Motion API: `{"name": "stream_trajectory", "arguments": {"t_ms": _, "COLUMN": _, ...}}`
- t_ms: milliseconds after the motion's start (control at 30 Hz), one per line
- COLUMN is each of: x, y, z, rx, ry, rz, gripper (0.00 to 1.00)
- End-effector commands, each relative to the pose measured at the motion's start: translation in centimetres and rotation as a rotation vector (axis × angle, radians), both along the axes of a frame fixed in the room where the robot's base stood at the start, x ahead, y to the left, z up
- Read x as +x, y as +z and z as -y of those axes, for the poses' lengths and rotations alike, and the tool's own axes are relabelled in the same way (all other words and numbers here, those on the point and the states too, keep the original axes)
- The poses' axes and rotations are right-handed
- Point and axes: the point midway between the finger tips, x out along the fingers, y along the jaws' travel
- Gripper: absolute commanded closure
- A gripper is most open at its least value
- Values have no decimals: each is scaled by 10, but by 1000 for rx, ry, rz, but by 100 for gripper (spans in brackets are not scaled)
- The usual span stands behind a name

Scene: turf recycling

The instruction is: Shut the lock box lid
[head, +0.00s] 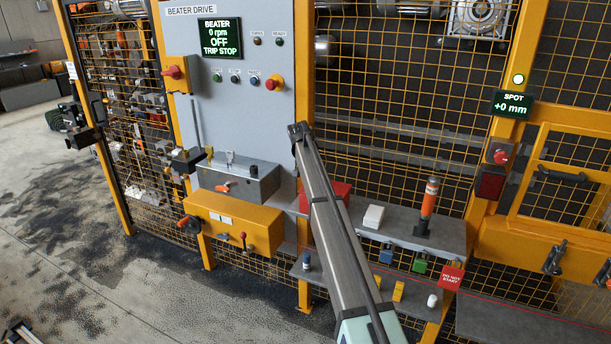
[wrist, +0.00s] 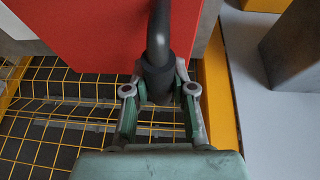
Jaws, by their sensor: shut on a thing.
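The red lock box (head: 340,190) sits on the grey shelf, partly hidden behind my arm in the head view. In the wrist view a flat red panel (wrist: 90,35), which looks like part of the lock box, fills the upper left. My gripper (wrist: 160,92) is shut on a dark, rounded, handle-like bar (wrist: 158,45) in front of the panel. I cannot tell where the bar joins the panel, nor the lid's exact angle. My gripper cannot be made out in the head view.
The shelf (head: 395,228) also bears a white block (head: 373,217) and an orange-banded beacon (head: 429,200). Padlocks (head: 420,265) and a red tag (head: 451,277) hang below. A grey box (head: 238,180) and yellow box (head: 235,222) stand left. Yellow mesh fencing lies behind.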

Motion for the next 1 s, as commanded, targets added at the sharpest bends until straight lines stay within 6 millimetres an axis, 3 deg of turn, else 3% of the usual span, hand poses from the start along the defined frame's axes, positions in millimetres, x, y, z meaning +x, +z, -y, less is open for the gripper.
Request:
{"name": "stream_trajectory", "arguments": {"t_ms": 100, "x": 0, "y": 0, "z": -2, "rx": 4, "ry": 1, "rz": 0, "gripper": 100}}
{"name": "stream_trajectory", "arguments": {"t_ms": 133, "x": 0, "y": 0, "z": -2, "rx": 3, "ry": 1, "rz": 0, "gripper": 65}}
{"name": "stream_trajectory", "arguments": {"t_ms": 200, "x": 0, "y": 0, "z": -2, "rx": 3, "ry": 1, "rz": 0, "gripper": 49}}
{"name": "stream_trajectory", "arguments": {"t_ms": 633, "x": -2, "y": 7, "z": -4, "rx": 2, "ry": 2, "rz": 1, "gripper": 49}}
{"name": "stream_trajectory", "arguments": {"t_ms": 1000, "x": -21, "y": 65, "z": -19, "rx": 3, "ry": 2, "rz": 3, "gripper": 49}}
